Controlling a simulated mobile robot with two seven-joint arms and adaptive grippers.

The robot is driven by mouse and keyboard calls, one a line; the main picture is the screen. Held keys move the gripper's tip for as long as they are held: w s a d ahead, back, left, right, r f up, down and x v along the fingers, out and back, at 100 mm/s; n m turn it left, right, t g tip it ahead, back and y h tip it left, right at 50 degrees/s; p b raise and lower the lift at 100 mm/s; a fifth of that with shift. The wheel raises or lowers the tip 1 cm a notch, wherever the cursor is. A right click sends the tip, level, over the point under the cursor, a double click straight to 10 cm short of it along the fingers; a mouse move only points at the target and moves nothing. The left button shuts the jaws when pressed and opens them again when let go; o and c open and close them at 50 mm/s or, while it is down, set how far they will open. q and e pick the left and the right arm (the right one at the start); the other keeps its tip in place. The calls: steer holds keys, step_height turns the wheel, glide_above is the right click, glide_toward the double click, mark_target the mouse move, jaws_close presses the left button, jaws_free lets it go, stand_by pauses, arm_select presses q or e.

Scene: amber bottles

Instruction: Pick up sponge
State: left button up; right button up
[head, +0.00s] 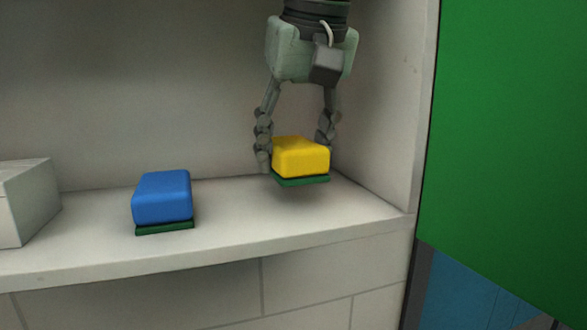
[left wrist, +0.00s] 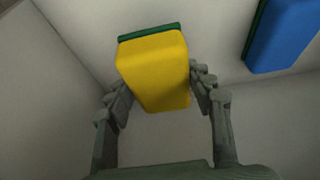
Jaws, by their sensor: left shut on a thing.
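A yellow sponge (head: 301,158) with a green scouring layer underneath is between the fingers of my left gripper (head: 296,150) in the head view. The gripper comes down from above and is shut on the sponge's two sides. The sponge appears to be a little above the shelf, with a shadow beneath it. In the left wrist view the yellow sponge (left wrist: 156,70) fills the space between the fingers (left wrist: 162,92). A blue sponge (head: 163,198) with a green layer below lies on the shelf to the left. It also shows in the left wrist view (left wrist: 284,35). My right gripper is not seen.
The pale shelf (head: 235,222) has free room between the two sponges. A whitish box (head: 25,203) stands at the far left. The niche's side wall (head: 385,110) is close to the right of my left gripper. A green panel (head: 510,120) is beyond it.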

arm_select(q)
steer(key=s+d+b, duration=0.1)
steer(key=s+d, duration=0.2)
steer(key=s, duration=0.5)
steer(key=s+d+b, duration=0.1)
steer(key=s+d, duration=0.2)
steer(key=s, duration=0.6)
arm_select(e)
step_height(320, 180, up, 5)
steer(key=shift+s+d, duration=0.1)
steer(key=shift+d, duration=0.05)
arm_select(q)
steer(key=shift+d, duration=0.1)
steer(key=shift+o, duration=1)
steer(key=c, duration=0.4)
